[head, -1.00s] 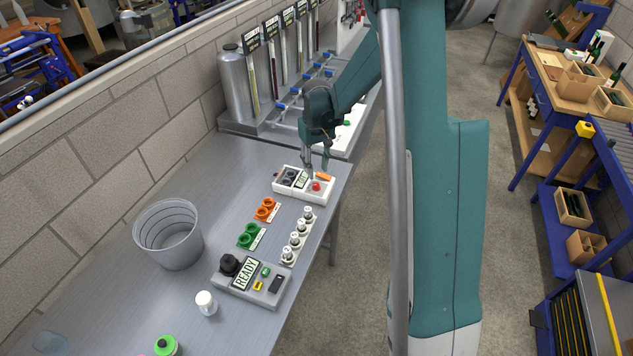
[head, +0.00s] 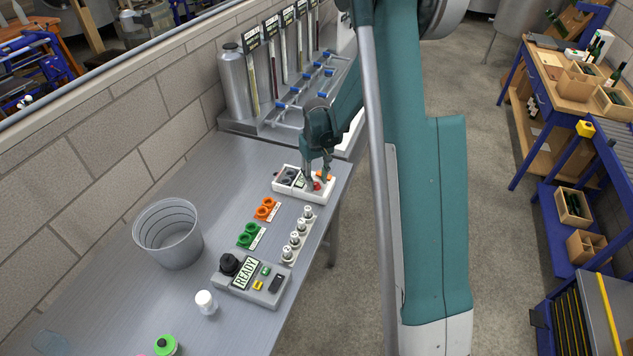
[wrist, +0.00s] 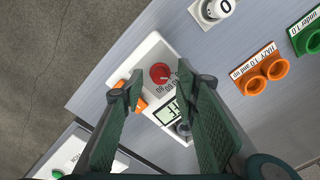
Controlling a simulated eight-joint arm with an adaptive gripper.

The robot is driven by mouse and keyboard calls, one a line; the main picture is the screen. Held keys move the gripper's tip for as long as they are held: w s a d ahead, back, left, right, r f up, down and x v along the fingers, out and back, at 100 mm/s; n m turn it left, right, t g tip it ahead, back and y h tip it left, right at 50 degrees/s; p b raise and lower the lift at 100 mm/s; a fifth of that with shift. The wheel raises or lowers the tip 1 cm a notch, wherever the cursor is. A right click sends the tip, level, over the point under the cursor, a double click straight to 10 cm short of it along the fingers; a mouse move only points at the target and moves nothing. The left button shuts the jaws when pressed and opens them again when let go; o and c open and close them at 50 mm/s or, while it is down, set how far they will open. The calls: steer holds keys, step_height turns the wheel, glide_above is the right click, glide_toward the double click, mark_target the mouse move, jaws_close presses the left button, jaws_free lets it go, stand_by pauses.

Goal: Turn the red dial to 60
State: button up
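The red dial (wrist: 160,73) sits on a white box (wrist: 153,50) with printed numbers partly visible around it. I cannot read its setting. The dial also shows in the head view (head: 317,186), partly behind my gripper. A small display (wrist: 168,112) on the box shows digits too small to read, partly hidden by a finger. My gripper (wrist: 160,82) is open and points down at the box, its two fingertips apart on either side of the dial's near side. Whether they touch the dial cannot be told. An orange piece (wrist: 140,103) lies beside the left finger.
Orange cups (head: 266,209), green cups (head: 250,235) and a row of white knobbed pieces (head: 298,236) stand near the box. A READY panel (head: 252,281), a grey bin (head: 168,235) and a white-capped jar (head: 206,302) are nearer. A rack of bottle-filling tubes (head: 290,105) stands behind.

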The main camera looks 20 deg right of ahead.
steer(key=shift+f, duration=0.5)
steer(key=c, duration=0.9)
